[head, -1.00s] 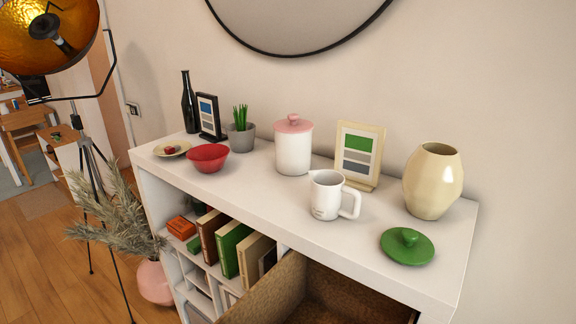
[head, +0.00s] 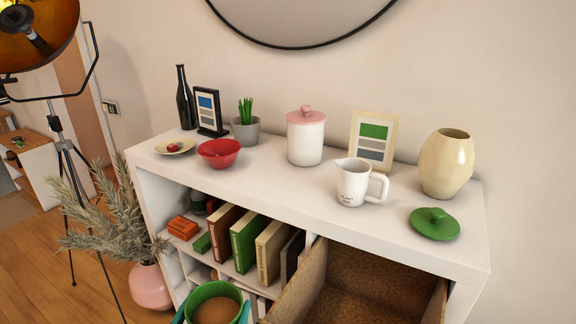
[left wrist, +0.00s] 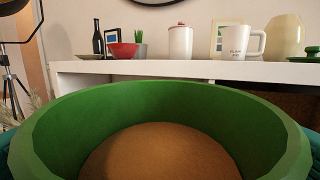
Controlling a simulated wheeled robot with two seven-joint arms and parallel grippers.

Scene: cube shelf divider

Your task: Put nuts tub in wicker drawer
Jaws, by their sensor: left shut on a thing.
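The nuts tub (head: 214,292) is a round green open tub with brown contents, low in the head view in front of the shelf. My left gripper (head: 213,308) is shut on it, with teal fingers showing on both sides. In the left wrist view the tub (left wrist: 160,95) fills the foreground, its rim looking level. The wicker drawer (head: 303,286) is brown, pulled out and open at the right of the shelf front, with a bare floor in the part that shows. The tub is left of the drawer and outside it. My right gripper is not in view.
The white shelf top (head: 285,195) holds a red bowl (head: 219,153), white jar (head: 306,140), jug (head: 353,184), cream vase (head: 446,165) and green lid (head: 435,224). Books (head: 248,242) stand in a cubby left of the drawer. A plant (head: 95,215) and lamp stand are at far left.

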